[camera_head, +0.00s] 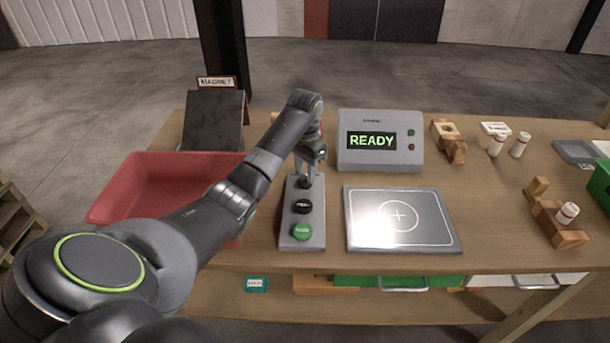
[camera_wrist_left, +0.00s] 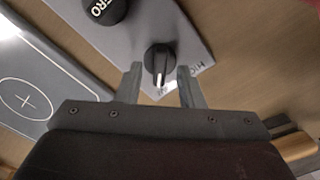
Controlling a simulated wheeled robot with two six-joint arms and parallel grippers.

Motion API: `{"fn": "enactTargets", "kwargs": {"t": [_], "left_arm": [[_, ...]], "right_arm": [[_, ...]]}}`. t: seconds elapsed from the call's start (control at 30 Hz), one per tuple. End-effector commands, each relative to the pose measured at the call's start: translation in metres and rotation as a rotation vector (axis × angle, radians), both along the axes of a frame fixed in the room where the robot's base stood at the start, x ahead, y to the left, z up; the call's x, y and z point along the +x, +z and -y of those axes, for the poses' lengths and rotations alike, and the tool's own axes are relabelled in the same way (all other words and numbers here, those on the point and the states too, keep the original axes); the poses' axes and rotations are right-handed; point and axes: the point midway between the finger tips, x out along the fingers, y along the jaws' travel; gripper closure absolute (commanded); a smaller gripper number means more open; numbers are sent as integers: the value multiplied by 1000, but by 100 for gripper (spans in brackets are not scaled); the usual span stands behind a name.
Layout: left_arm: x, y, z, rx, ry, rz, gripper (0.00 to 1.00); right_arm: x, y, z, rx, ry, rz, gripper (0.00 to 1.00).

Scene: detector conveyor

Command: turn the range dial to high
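The range dial (camera_wrist_left: 158,60) is a small black knob with a white pointer line, at one end of a grey control panel (camera_wrist_left: 200,50). In the head view the panel (camera_head: 290,219) lies on the table, and my left gripper (camera_head: 308,180) is over its far end, covering most of the dial. In the left wrist view my left gripper (camera_wrist_left: 160,85) has its two fingers on either side of the dial, with a gap to each. It is open. Lettering beside the dial is partly covered by a finger. My right gripper is not in view.
The panel also has a black button (camera_head: 302,206) marked ZERO and a green button (camera_head: 302,231). A display box (camera_head: 380,160) reading READY and a plate with a cross mark (camera_head: 400,240) are to the right. A red bin (camera_head: 135,175) is at left.

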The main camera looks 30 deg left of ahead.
Motion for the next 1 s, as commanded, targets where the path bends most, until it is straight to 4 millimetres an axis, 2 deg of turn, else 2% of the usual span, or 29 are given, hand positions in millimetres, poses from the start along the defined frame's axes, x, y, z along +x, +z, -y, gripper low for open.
{"fn": "enactTargets", "kwargs": {"t": [0.17,0.43,0.7,1.0], "left_arm": [[0,-11,0,-1,-1,-1,65],[0,-12,0,0,-1,0,65],[0,-12,0,0,-1,0,100],[0,-10,0,0,17,0,100]], "right_arm": [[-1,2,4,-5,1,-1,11],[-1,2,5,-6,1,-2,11],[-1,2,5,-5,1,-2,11],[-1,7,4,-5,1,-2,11]]}}
